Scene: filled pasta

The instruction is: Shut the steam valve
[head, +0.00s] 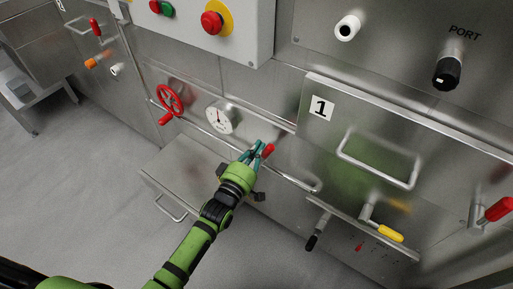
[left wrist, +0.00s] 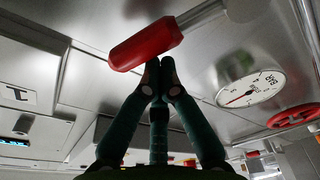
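A red lever handle (head: 268,150) sits on the steel front, right of a round gauge. In the left wrist view the red handle (left wrist: 146,43) crosses just beyond my fingertips. My left gripper (head: 256,151) is beside the handle, its teal fingers converging. In the left wrist view the gripper's (left wrist: 160,64) tips are nearly together, with nothing visible between them; whether they touch the handle I cannot tell. A red handwheel (head: 171,100) with a red knob is left of the gauge, clear of the gripper. Which red control is the steam valve is not labelled. My right gripper is out of view.
The white gauge (head: 219,120) also shows in the left wrist view (left wrist: 250,89), marked BAR. A panel marked 1 (head: 343,120) has a bar handle (head: 378,163). A yellow-handled lever (head: 389,234) and a black-handled one (head: 312,241) are lower right. The floor (head: 70,170) at left is clear.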

